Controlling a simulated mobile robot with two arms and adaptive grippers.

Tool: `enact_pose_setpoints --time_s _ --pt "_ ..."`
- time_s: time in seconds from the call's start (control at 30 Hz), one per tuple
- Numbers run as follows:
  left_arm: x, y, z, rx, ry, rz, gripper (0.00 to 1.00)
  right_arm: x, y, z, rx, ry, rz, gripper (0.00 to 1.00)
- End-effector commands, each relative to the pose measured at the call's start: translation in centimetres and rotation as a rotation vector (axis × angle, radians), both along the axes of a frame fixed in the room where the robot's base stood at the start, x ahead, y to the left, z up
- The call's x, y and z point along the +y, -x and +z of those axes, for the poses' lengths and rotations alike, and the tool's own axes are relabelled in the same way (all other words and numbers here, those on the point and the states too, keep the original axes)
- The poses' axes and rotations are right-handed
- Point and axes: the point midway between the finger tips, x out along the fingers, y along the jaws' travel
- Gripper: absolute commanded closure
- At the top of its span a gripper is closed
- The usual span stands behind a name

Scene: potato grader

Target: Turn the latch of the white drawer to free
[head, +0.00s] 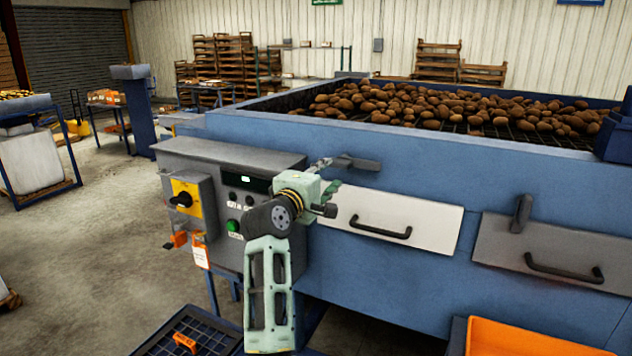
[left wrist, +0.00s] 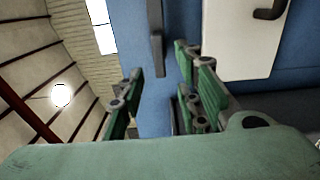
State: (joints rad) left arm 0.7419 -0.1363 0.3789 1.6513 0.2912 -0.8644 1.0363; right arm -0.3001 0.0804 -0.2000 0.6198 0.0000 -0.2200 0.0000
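The white drawer (head: 432,222) is closed in the blue machine's side, with a black handle; part of it shows in the left wrist view (left wrist: 232,45). Its dark latch (head: 360,164) lies about level just above the drawer's top edge. In the left wrist view the latch (left wrist: 156,40) is a dark bar ahead of the space between my fingers. My left gripper (head: 328,175) is open, its green fingers (left wrist: 158,78) apart and empty, at the latch's left end. I cannot tell whether a finger touches it. My right gripper is not in view.
A grey drawer (head: 560,258) with an upright latch (head: 521,213) is to the right. A grey control box (head: 222,165) with a yellow-backed switch (head: 188,196) is behind my left arm. Potatoes (head: 430,105) fill the top. An orange crate (head: 530,338) stands below right.

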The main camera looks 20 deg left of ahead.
Motion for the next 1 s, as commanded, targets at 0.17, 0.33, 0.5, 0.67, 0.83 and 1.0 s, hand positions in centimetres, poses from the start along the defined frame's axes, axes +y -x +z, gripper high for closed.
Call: enact_pose_setpoints --time_s 0.17,0.33,0.5,0.67,0.83,1.0 --pt "0.1 2.6 0.0 -0.001 0.001 0.000 0.69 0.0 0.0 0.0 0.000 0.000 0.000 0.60" --pt "0.1 3.9 0.0 0.000 0.002 0.000 0.69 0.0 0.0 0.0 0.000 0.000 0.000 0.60" --pt "0.1 4.3 -0.1 0.001 0.002 -0.001 0.69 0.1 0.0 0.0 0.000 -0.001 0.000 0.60" --pt "0.1 4.2 0.0 0.001 0.002 -0.001 0.69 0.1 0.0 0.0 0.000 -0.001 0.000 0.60" --pt "0.1 4.2 0.0 0.000 0.002 -0.001 0.69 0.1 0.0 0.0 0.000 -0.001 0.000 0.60" --pt "0.0 4.8 -1.9 0.035 -0.049 -0.004 0.69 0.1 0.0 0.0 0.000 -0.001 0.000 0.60"
